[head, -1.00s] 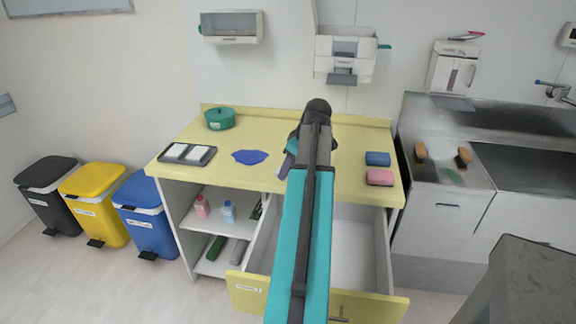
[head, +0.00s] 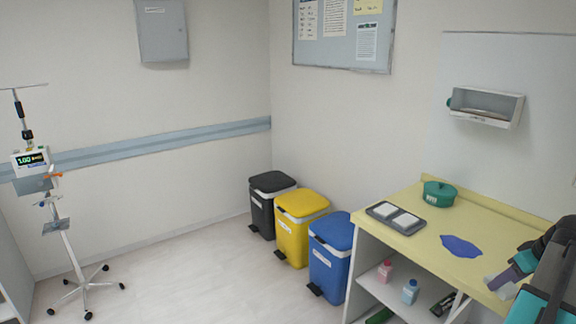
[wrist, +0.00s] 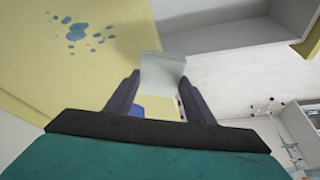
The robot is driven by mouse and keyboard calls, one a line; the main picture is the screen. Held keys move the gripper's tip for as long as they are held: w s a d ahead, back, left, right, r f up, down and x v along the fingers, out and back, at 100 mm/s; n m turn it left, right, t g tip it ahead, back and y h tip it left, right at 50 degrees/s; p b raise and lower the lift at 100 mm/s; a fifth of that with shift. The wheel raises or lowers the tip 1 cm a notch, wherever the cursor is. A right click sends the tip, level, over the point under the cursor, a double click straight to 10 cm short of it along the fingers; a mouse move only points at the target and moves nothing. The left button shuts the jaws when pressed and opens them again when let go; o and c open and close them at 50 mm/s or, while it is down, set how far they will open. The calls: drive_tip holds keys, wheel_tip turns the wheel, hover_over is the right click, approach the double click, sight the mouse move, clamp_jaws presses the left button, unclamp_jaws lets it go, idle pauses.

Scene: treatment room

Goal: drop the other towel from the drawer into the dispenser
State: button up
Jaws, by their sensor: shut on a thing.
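My gripper (head: 508,278) is at the lower right in the head view, near the front edge of the yellow counter. It is shut on a pale, flat towel (wrist: 163,82), which stands out between the two dark fingers in the wrist view. A white wall box with a dark opening, seemingly a dispenser (head: 486,106), hangs above the counter, well above and apart from my gripper. The open drawer (wrist: 235,38) shows in part at the upper right of the wrist view. The head view does not show the drawer now.
The yellow counter (head: 410,240) bears a green lidded pot (head: 439,194), a dark tray (head: 373,209) with white pads and a blue patch (head: 461,246). Black (head: 262,215), yellow (head: 291,237) and blue (head: 322,262) bins stand beside it. A wheeled stand (head: 66,240) is at the left. Floor between is clear.

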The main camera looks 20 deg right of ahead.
drive_tip(key=w+a+r+n+y, duration=0.2)
drive_tip(key=w+a+n, duration=0.4)
drive_tip(key=w+a, duration=2)
drive_tip(key=w+a+r+m, duration=0.1)
drive_tip(key=w+a+m, duration=0.1)
drive_tip(key=a, duration=1.4)
drive_tip(key=w+a+r+m+h, duration=0.1)
drive_tip(key=w+a+m, duration=0.2)
drive_tip(key=a, duration=1.4)
drive_tip(key=shift+w+r+h, duration=0.3)
drive_tip(key=shift+w+r, duration=0.05)
drive_tip(key=shift+w, duration=0.85)
drive_tip(key=shift+f, duration=0.1)
